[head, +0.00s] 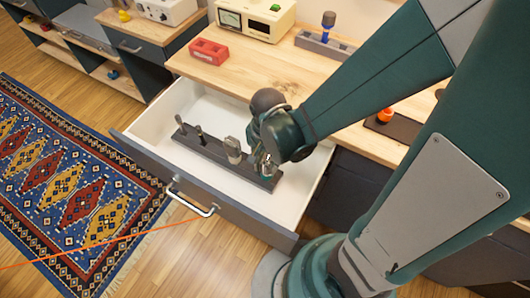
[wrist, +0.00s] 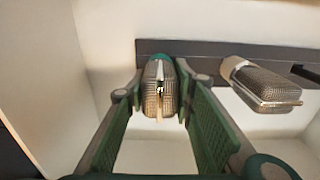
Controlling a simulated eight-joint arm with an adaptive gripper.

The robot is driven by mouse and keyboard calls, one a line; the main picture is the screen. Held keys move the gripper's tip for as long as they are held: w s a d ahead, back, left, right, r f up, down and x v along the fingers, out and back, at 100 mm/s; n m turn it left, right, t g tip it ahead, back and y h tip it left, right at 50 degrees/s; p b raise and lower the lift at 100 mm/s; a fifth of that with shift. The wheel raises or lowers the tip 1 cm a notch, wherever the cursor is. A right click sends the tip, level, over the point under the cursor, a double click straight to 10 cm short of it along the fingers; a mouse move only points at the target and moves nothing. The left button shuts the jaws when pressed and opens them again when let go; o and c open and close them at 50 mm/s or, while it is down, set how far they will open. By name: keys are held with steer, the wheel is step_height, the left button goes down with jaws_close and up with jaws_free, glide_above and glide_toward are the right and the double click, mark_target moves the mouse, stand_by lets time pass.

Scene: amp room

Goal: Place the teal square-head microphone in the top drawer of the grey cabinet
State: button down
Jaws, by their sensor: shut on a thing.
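The teal microphone (wrist: 158,100), with a mesh head, is between the fingers of my gripper (wrist: 160,88) in the wrist view. My gripper is shut on it. Its teal end meets the dark rack (wrist: 205,50) in that view; I cannot tell whether it is seated in a slot. In the head view my gripper (head: 265,162) is low over the right end of the rack (head: 215,155), and the microphone is mostly hidden. The rack lies inside the open top drawer (head: 290,205) of the grey cabinet (head: 350,185).
A silver mesh microphone (wrist: 262,85) stands in the rack beside my gripper, with two dark ones (head: 200,134) further left. The drawer has a white interior, with bare floor around the rack. A red block (head: 209,52) and an instrument (head: 256,18) stand on the wooden top.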

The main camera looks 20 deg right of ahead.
steer(key=c, duration=2)
jaws_free()
steer(key=shift+o, duration=0.2)
steer(key=shift+r, duration=0.15)
steer(key=shift+r+p, duration=0.55)
steer(key=shift+p, duration=0.15)
steer(key=shift+r+p, duration=1.9)
steer(key=shift+r, duration=4)
